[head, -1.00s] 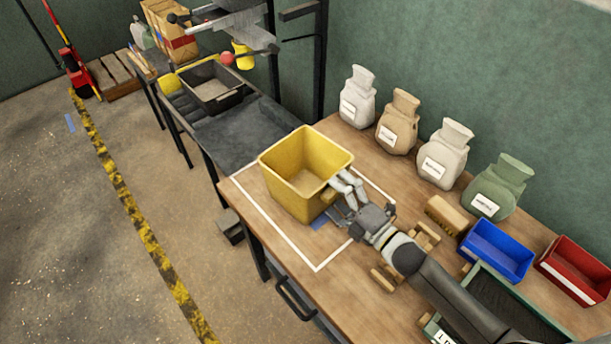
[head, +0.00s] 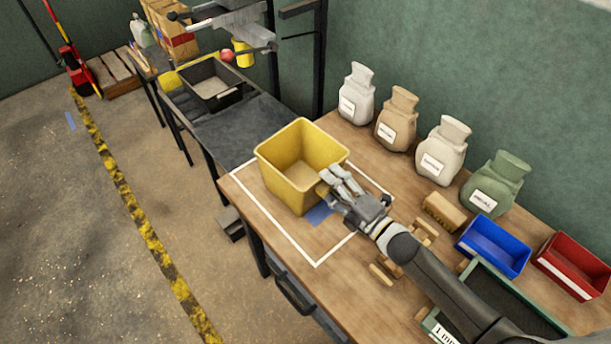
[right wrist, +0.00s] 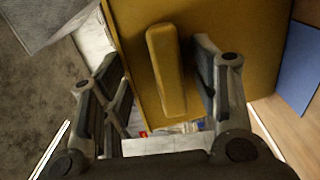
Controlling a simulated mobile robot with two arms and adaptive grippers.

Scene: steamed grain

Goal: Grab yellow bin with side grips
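The yellow bin (head: 282,178) stands upright on the wooden table (head: 345,278), inside the white outlined area, with its open top up and pale contents inside. My right gripper (head: 328,180) is at the bin's right side, just below the rim. In the right wrist view, the yellow side grip (right wrist: 166,72) sticks out from the bin wall (right wrist: 258,55). The fingers of my right gripper (right wrist: 162,68) are spread on either side of this grip, with a gap on the left; the right finger is close to it. The opposite grip is hidden. My left gripper is out of view.
A blue patch (head: 320,214) lies beside the bin. Several labelled sacks stand along the wall, including a green one (head: 497,185). A brush (head: 443,211), a blue bin (head: 493,247) and a red bin (head: 575,265) are to the right. A dark conveyor-like surface (head: 245,128) adjoins behind.

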